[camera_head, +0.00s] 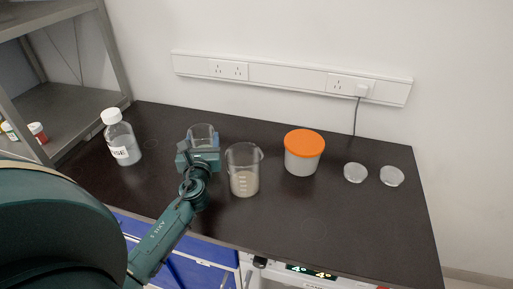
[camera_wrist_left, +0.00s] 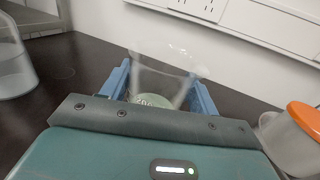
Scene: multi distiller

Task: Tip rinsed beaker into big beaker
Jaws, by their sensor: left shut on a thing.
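A clear beaker (camera_head: 201,131) is held between the blue fingers of my left gripper (camera_head: 200,146). It looks upright. In the left wrist view this beaker (camera_wrist_left: 165,72) stands between the fingers (camera_wrist_left: 163,90), with a "200" mark and something pale at its bottom. A larger clear beaker (camera_head: 244,172) with white graduation marks stands on the bench just right of my left gripper. It holds a pale, greyish content. I cannot tell whether the held beaker touches the bench. My right gripper is not in view.
A white-capped bottle (camera_head: 122,140) stands at the left of the bench. An orange-lidded tub (camera_head: 303,152) stands right of the larger beaker, with two clear dishes (camera_head: 355,173) (camera_head: 392,176) farther right. A socket rail (camera_head: 290,78) runs along the wall. The front right bench is clear.

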